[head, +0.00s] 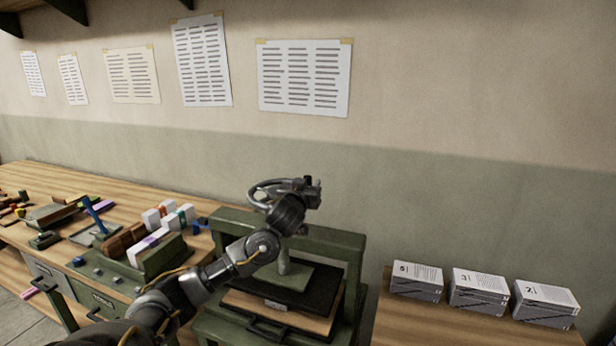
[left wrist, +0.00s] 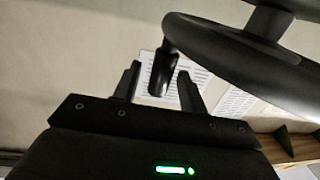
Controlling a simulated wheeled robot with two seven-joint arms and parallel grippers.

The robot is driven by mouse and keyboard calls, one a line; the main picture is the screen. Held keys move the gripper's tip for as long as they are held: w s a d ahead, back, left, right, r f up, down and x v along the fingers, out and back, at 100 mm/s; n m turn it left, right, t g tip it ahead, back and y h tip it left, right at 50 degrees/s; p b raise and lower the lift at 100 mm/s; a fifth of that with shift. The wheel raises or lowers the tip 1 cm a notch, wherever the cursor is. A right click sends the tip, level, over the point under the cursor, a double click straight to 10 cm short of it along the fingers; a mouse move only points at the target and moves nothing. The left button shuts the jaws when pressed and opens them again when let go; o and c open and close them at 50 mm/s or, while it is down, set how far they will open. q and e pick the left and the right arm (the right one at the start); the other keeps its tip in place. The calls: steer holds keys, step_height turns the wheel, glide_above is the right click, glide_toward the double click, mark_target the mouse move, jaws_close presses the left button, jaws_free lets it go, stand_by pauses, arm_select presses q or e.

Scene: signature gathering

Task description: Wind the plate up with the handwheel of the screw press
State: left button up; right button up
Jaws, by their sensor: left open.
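The screw press (head: 345,242) is a green frame standing among wooden benches. Its grey handwheel (head: 262,187) sits above the top beam, partly hidden by my gripper. Below the beam, the screw (head: 283,262) meets a green plate (head: 300,275) over a dark layer. My left gripper (head: 314,188) is at the wheel's right side. In the left wrist view, the wheel's thick dark rim (left wrist: 235,48) crosses the upper right, and its dark upright handle (left wrist: 162,72) shows between the two open fingers (left wrist: 160,88). I cannot tell whether they touch it. My right gripper is out of view.
A wooden board (head: 250,303) projects from the press below the dark layer. Several paper stacks (head: 417,281) stand on the right bench. The left bench (head: 45,175) is crowded with tools and a green box of bundles (head: 160,255). Printed sheets (head: 303,78) hang on the wall behind.

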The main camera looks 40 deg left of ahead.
arm_select(q)
steer(key=shift+w+a, duration=0.25)
steer(key=shift+w, duration=0.25)
jaws_close()
